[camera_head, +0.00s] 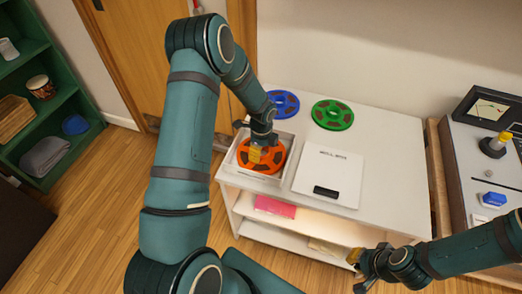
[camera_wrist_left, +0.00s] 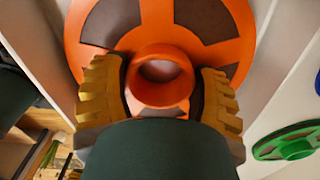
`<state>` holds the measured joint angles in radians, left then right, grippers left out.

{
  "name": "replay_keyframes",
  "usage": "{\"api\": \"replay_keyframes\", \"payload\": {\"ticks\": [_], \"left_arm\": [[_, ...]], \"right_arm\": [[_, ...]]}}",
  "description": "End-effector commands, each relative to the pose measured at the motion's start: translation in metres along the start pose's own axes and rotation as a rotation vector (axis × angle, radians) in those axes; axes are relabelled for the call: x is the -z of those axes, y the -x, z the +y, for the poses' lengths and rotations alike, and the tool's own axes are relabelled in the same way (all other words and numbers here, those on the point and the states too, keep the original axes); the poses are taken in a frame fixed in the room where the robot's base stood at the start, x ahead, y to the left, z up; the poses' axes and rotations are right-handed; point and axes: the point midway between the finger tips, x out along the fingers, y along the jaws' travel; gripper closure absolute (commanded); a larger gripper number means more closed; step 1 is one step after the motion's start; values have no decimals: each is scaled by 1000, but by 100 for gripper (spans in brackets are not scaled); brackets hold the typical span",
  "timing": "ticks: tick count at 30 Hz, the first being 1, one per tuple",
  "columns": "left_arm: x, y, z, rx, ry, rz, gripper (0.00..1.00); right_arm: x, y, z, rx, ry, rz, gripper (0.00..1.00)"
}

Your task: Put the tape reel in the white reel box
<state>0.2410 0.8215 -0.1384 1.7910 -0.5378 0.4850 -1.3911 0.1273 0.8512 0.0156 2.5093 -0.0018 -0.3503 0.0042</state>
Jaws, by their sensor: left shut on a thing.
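An orange tape reel (camera_head: 272,160) lies over the open white reel box (camera_head: 227,168) at the left end of the white table. The box's white walls also show beside the reel in the left wrist view. My left gripper (camera_head: 257,152) points down at the reel. In the left wrist view its two yellow-padded fingers (camera_wrist_left: 163,88) are on either side of the reel's raised orange hub (camera_wrist_left: 160,75), shut on it. I cannot tell whether the reel touches the box floor. My right gripper (camera_head: 361,270) is low at the front right, away from the box; its finger opening is unclear.
A blue reel (camera_head: 284,103) and a green reel (camera_head: 332,115) lie at the back of the table (camera_head: 393,150). A pink item (camera_head: 275,207) is on the shelf below. A console (camera_head: 485,165) stands at right.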

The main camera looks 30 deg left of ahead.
Motion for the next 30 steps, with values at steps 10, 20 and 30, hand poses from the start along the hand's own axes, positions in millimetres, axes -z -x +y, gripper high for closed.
{"api": "replay_keyframes", "payload": {"ticks": [10,20,30], "left_arm": [[0,-2,0,0,0,0,5],[0,6,0,2,0,0,5],[0,71,-1,4,1,0,5]], "right_arm": [[0,-2,1,0,0,1,100],[0,2,-1,0,0,0,100],[-1,14,-5,0,-1,-6,100]]}}
